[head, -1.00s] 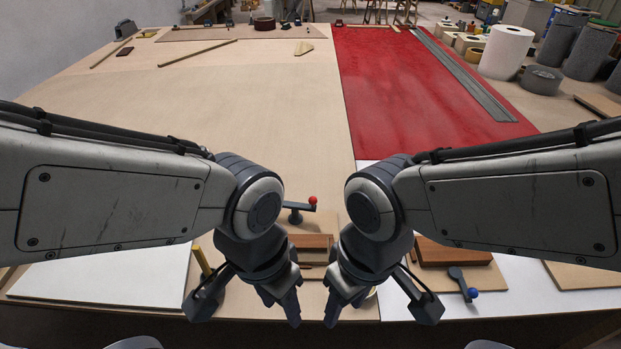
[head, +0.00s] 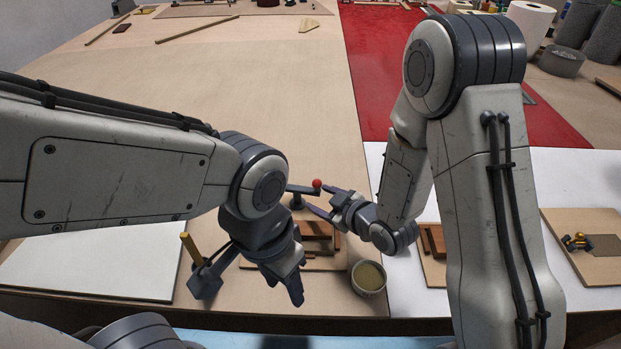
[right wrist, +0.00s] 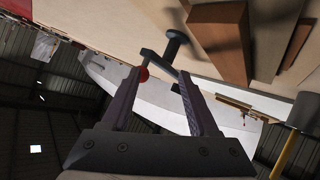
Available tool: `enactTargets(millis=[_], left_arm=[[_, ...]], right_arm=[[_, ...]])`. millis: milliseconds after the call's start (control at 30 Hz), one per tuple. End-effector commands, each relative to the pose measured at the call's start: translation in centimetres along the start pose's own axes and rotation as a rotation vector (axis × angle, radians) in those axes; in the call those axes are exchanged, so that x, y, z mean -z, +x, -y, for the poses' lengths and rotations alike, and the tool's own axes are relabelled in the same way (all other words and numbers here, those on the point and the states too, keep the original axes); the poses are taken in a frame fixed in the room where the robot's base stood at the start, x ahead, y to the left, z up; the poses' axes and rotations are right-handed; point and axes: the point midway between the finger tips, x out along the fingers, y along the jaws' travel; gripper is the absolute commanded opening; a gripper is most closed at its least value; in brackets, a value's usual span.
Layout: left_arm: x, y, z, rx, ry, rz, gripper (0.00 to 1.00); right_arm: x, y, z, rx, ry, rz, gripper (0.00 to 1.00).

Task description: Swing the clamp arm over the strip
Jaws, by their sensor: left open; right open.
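The clamp arm (head: 303,189) is a short dark bar with a red ball knob (head: 317,183), on a post behind the wooden pieces. It points right, not across the wood. A reddish-brown wooden strip (head: 318,228) lies on the small board in front; which piece is the strip is hard to tell. My right gripper (head: 316,198) is open, its fingertips at the knob end. In the right wrist view the red knob (right wrist: 143,74) shows close to the left finger; contact is unclear. My left gripper (head: 284,289) is open and empty, lower left of the board.
A round tin (head: 368,278) stands right of the board, near the front edge. A white sheet (head: 90,270) lies at left, with a yellow handle (head: 189,246) beside my left gripper. Another board (head: 595,262) lies far right.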

Motion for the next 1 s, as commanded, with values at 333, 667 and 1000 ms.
enactTargets(millis=[333, 667, 1000], left_arm=[[-0.1, 1.5, 0.1, 0.0, 0.0, 0.0, 0.5], [-0.1, 2.3, 0.2, 0.0, 0.0, 0.0, 0.5], [-0.4, 6.9, 0.5, 0.0, 0.0, 0.0, 0.5]], right_arm=[[-1.8, -0.7, -0.6, -0.119, 0.031, -0.329, 0.6], [-1.9, -1.9, -1.3, -0.192, 0.053, -0.45, 0.6], [-1.1, 0.5, -1.6, -0.193, 0.051, -0.456, 0.6]])
